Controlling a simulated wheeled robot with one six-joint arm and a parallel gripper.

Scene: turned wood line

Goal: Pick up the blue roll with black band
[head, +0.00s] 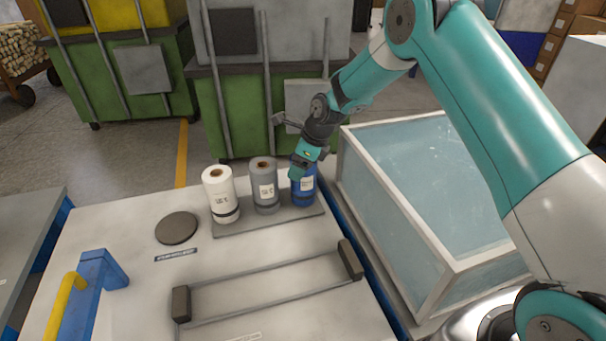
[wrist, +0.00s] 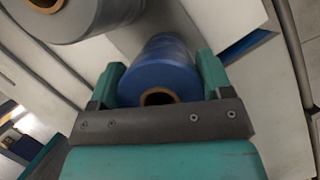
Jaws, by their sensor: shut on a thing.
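The blue roll (head: 303,188) stands at the right end of a row of three rolls on a grey plate (head: 270,225) on the table. It carries a white label; its black band cannot be made out. My gripper (head: 303,172) comes down on it from above. In the wrist view the blue roll (wrist: 160,70) sits between the two teal fingers of my gripper (wrist: 158,85), with its brown core opening toward the palm. The gripper is shut on the roll. The roll appears upright; whether its base touches the plate is hard to tell.
A grey roll (head: 264,186) stands close to the left of the blue one, and a white roll (head: 221,194) beyond it. A clear-walled box (head: 446,270) is close on the right. A dark disc (head: 177,228) and a dark-ended bar frame (head: 181,304) are on the table.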

